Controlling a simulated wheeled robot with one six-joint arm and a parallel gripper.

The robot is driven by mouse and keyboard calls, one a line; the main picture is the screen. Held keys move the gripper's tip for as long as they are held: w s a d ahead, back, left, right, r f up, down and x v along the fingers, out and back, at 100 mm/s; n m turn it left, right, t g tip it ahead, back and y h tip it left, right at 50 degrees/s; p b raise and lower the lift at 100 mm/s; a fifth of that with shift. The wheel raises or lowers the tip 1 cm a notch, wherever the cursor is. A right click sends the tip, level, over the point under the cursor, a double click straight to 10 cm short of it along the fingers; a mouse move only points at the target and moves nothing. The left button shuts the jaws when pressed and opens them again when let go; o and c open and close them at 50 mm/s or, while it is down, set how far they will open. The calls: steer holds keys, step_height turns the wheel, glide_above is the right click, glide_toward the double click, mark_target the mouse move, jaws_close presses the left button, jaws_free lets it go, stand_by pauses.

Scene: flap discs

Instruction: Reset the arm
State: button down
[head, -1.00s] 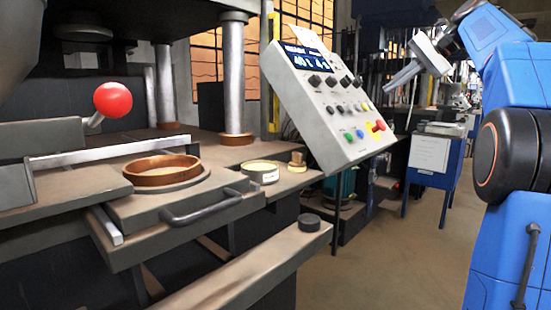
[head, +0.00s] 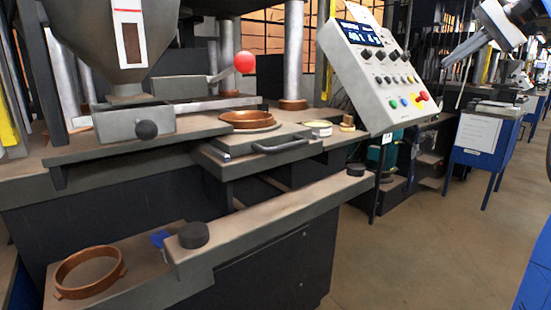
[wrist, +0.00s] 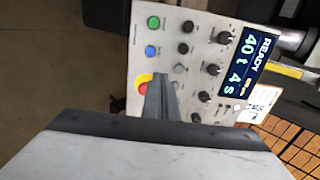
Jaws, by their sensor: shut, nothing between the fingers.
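My gripper (head: 447,62) shows at the upper right of the head view, up in the air to the right of the control panel (head: 372,75). Its fingers are together and hold nothing. In the wrist view the shut fingers (wrist: 160,82) point at the panel (wrist: 175,25) and cover part of its red and yellow button (wrist: 144,84). The gap between fingertips and panel cannot be told. Most of my blue arm lies outside the head view; only parts show at the right edge.
A press stands at left with a grey hopper (head: 112,40), a red ball lever (head: 245,62) and a copper ring (head: 247,118) on a handled slide. A tin (head: 319,128) sits beside it. Another ring (head: 90,272) lies lower left. A blue stand (head: 480,140) is right; the floor between is clear.

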steer(key=s+a+f+n+g+h, duration=0.1)
steer(key=s+a+f+n+h, duration=0.1)
steer(key=s+a+f, duration=0.7)
steer(key=s+a+f+n+g+h, duration=0.1)
steer(key=s+a+f+n, duration=0.1)
steer(key=s+a+f, duration=0.7)
steer(key=s+f+n+h, duration=0.1)
steer(key=s+f+n, duration=0.1)
steer(key=s+f, duration=0.4)
steer(key=s+a+f+n+h, duration=0.1)
steer(key=s+f, duration=0.5)
steer(key=f, duration=0.8)
steer(key=s+f+n+g+h, duration=0.1)
steer(key=s+f+n, duration=0.2)
steer(key=s+f, duration=0.4)
step_height(320, 180, down, 4)
steer(key=shift+a+f, duration=0.1)
steer(key=shift+a, duration=0.2)
steer(key=shift+s, duration=0.1)
